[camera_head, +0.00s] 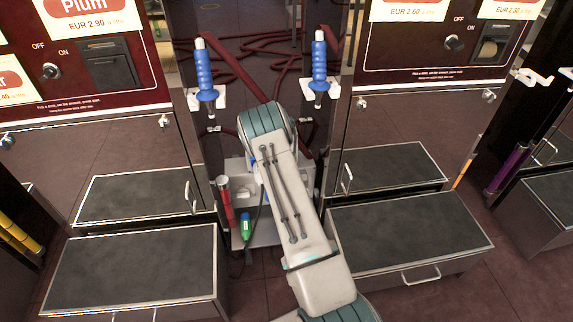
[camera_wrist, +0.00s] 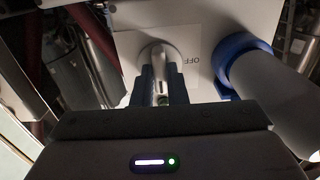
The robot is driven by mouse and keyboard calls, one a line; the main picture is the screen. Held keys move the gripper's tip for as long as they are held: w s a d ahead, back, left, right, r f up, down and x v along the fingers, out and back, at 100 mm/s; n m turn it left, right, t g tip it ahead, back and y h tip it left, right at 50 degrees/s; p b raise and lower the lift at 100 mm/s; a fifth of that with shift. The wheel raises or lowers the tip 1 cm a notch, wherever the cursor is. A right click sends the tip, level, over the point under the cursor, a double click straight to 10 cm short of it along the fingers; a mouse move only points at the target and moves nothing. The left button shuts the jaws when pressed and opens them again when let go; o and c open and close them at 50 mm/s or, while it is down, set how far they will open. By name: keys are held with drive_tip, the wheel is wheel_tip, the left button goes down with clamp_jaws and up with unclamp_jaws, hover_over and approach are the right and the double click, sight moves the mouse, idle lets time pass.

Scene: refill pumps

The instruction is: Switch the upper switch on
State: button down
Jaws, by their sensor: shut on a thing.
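In the wrist view, a switch with a pale rounded knob (camera_wrist: 160,58) sits on a light panel (camera_wrist: 205,28). An OFF label is to the right of the knob. My gripper (camera_wrist: 162,90) is shut on the switch, with its dark fingers on either side of the lever. The lever's exact angle is hard to tell. In the head view, my arm hides the gripper and this switch.
A grey cylinder with a blue collar (camera_wrist: 245,58) stands close right of my fingers. In the head view, blue-handled pumps (camera_head: 206,80) hang on both sides of my arm. A green bottle (camera_head: 246,227) and red cylinder (camera_head: 226,203) are left of it.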

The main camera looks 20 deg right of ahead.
drive_tip(key=c, duration=1.4)
unclamp_jaws()
drive_tip(key=shift+c, duration=0.2)
drive_tip(key=p+v, duration=0.1)
drive_tip(key=v, duration=1.3)
drive_tip(key=shift+p, duration=0.4)
drive_tip(key=shift+w, duration=0.1)
